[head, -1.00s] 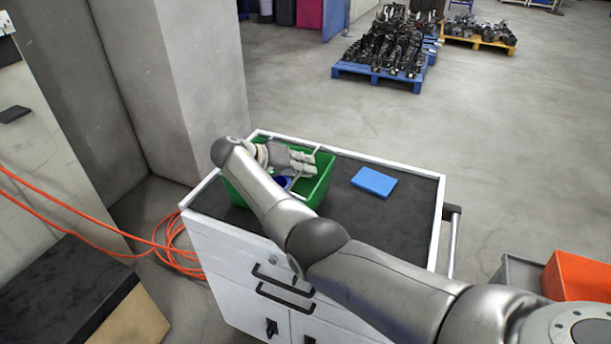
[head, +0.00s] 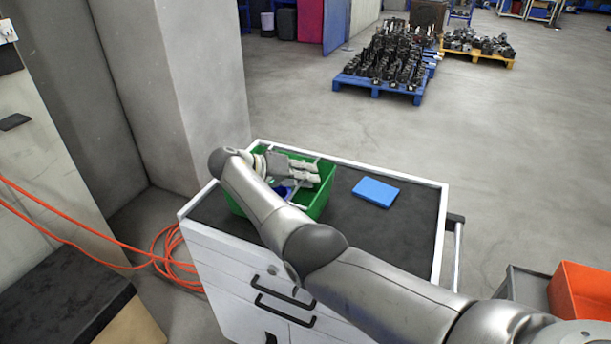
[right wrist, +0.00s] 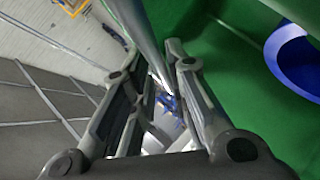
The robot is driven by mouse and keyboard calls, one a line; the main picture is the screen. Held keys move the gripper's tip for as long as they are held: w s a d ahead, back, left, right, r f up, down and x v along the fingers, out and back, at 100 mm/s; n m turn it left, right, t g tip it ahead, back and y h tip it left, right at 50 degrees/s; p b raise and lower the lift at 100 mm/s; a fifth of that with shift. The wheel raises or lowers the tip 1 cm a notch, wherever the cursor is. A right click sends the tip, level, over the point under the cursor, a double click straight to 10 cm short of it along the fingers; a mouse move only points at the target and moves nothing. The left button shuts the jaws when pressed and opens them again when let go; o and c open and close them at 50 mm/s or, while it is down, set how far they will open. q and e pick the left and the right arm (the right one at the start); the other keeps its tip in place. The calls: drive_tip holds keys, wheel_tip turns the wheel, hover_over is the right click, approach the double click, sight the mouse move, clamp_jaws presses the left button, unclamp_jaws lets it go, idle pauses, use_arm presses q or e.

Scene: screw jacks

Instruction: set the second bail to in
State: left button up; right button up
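A green crate (head: 322,196) stands on the cart. Thin grey bail bars show at it, one near the far side (head: 317,159) and one at the front (head: 296,191); I cannot tell which is the second or exactly how each is tilted. My right gripper (head: 312,172) is over the crate. In the right wrist view a grey bar (right wrist: 145,40) runs between the fingers of the right gripper (right wrist: 160,70), close to both. Whether they clamp it is unclear. Something blue (right wrist: 300,62) lies inside the crate. My left gripper is out of view.
The cart top (head: 400,225) is dark with a white rim, and a blue box (head: 376,192) lies right of the crate. My right arm crosses the cart's front. A pillar (head: 205,80) stands behind left. An orange bin (head: 582,290) is at the lower right.

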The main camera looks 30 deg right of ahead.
drive_tip(key=v, duration=1.2)
idle(0.5)
